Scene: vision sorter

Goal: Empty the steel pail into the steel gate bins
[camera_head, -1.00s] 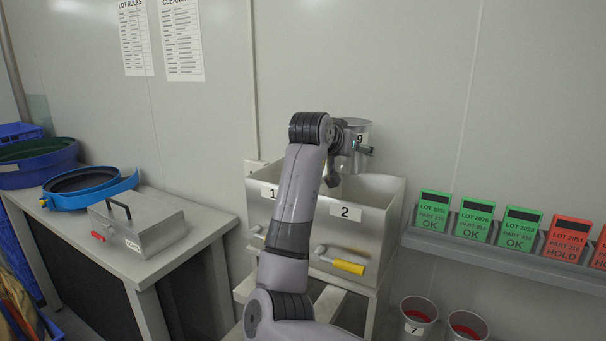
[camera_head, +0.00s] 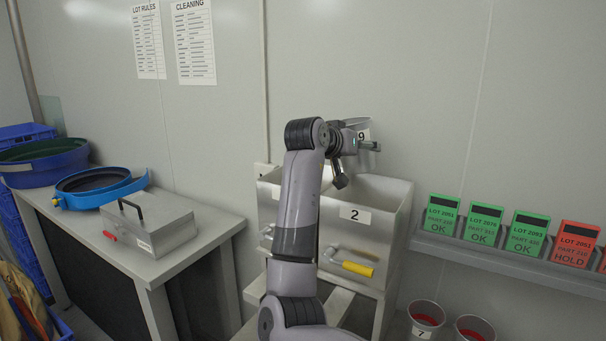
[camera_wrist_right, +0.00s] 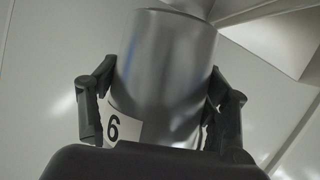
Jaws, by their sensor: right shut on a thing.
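A steel pail (camera_head: 356,122) is held up above the back of the steel bins, against the grey wall. My right gripper (camera_head: 362,144) is shut on it. In the right wrist view the pail (camera_wrist_right: 165,70) fills the middle, with a finger on each side. Its label reads 6 there and looks like 9 in the head view, so it seems turned over. Its mouth and contents are hidden. Gate bin 1 (camera_head: 268,192) is mostly behind my right arm. Gate bin 2 (camera_head: 388,232) has a yellow-handled gate lever (camera_head: 357,269). My left gripper is out of view.
A bench (camera_head: 200,250) at left holds a grey metal box (camera_head: 160,225) and a blue ring (camera_head: 75,200). A rack (camera_head: 480,250) on the right wall holds green OK and red HOLD cards. Two pails (camera_head: 426,318) (camera_head: 474,328) stand low at right.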

